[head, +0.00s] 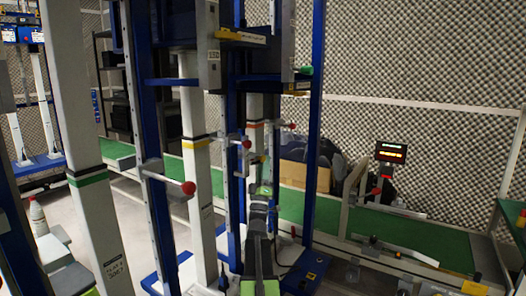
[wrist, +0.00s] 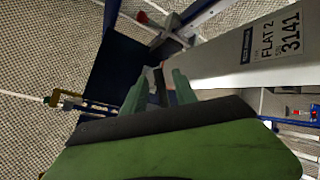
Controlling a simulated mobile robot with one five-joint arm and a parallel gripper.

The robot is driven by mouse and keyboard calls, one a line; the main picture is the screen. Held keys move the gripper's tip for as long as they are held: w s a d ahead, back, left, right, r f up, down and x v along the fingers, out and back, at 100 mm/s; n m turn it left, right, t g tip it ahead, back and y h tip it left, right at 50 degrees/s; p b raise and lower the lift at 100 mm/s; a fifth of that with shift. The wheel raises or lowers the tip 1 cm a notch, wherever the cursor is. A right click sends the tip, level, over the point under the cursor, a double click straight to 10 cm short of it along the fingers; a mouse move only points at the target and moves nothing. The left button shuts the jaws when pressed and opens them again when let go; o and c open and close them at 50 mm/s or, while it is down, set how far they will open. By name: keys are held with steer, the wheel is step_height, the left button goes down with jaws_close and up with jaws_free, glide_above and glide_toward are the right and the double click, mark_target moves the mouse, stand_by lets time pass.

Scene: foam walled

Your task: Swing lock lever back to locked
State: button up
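Several lock levers with red ball knobs stick out sideways from the upright columns. The nearest red-knobbed lever (head: 188,187) is left of my arm, a second (head: 246,144) is above and left of my gripper, and a third (head: 292,125) is farther back. I cannot tell which one is the task's lever. My gripper (head: 263,191) is small in the head view, in front of the rear columns. In the wrist view its green fingers (wrist: 157,90) stand apart, with a grey and pinkish part seen between them. I cannot tell whether they touch it.
White posts (head: 196,165) and blue uprights (head: 315,120) crowd close around my arm. In the wrist view a white post labelled FLAT 2 3141 (wrist: 250,50) is close on the right. A green-topped bench (head: 340,220) with a lit display (head: 390,152) runs along the foam wall.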

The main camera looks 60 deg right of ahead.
steer(key=shift+w+d+r, duration=0.15)
steer(key=shift+d+r, duration=0.25)
steer(key=shift+r, duration=0.15)
jaws_close()
stand_by(1.1)
